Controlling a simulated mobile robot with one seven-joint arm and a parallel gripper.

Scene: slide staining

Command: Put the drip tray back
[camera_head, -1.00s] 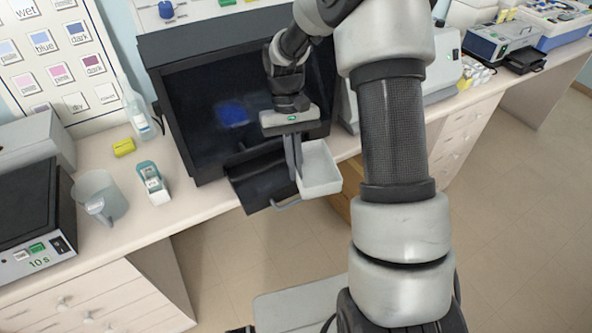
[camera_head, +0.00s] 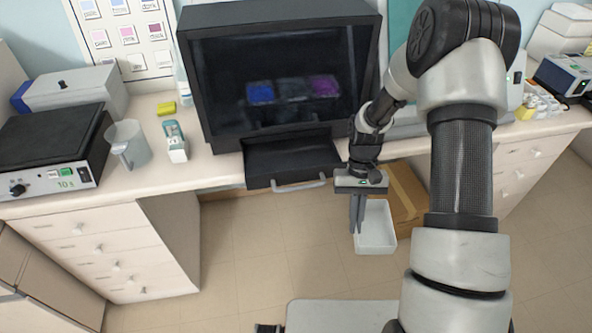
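The drip tray, a white open rectangular tray (camera_head: 378,238), hangs in the air in front of the bench, right of the black cabinet's drawer. My gripper (camera_head: 357,228) points down with its fingers shut on the tray's left wall; the exact contact is small in this view. The black cabinet (camera_head: 290,18) stands on the bench with a dark window. Below the window its black drawer (camera_head: 292,158) is pulled out and looks empty, with a grey handle (camera_head: 298,186) on its front.
A cardboard box (camera_head: 408,190) stands on the floor behind the tray. On the bench left of the cabinet are a beaker (camera_head: 128,145), a small teal-and-white dispenser (camera_head: 175,141), a yellow block (camera_head: 166,108) and a black-topped device (camera_head: 50,135). Open floor lies in front of the bench.

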